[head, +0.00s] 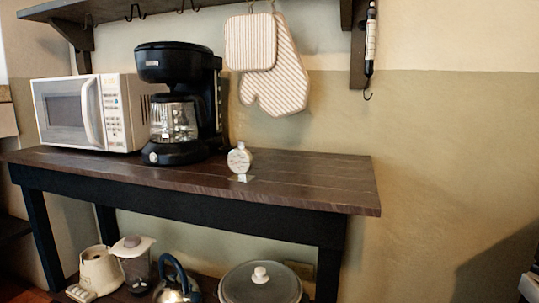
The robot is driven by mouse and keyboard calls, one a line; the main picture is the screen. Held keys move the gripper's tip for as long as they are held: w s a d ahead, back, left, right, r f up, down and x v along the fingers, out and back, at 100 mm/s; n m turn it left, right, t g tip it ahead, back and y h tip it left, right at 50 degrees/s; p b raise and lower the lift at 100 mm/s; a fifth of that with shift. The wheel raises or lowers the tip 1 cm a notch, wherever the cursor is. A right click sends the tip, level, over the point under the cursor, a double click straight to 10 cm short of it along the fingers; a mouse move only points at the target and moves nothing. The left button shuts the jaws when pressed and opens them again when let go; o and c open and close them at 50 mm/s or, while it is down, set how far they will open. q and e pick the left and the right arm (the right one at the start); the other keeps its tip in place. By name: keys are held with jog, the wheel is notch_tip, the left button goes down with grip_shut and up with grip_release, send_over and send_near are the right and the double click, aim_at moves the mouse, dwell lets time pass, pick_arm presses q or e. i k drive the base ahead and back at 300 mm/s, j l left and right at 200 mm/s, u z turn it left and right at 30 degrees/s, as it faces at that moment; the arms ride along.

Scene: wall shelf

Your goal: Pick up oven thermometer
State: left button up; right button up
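The oven thermometer (240,159) is a small pale round dial on a flat base. It stands upright on the dark wooden tabletop (325,188), near the front edge and to the right of the coffee maker. Nothing covers it. Neither my left nor my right gripper shows in the head view.
A black coffee maker (180,105) and a white microwave (90,112) stand to the left on the tabletop. Striped oven mitts (273,62) and a hanging scale (370,45) hang above from the wall shelf. The tabletop right of the thermometer is clear. A lidded pot (262,284) and a kettle (176,286) sit below.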

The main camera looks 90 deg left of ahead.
aim_at(240, 161)
jog(key=u, duration=1.75)
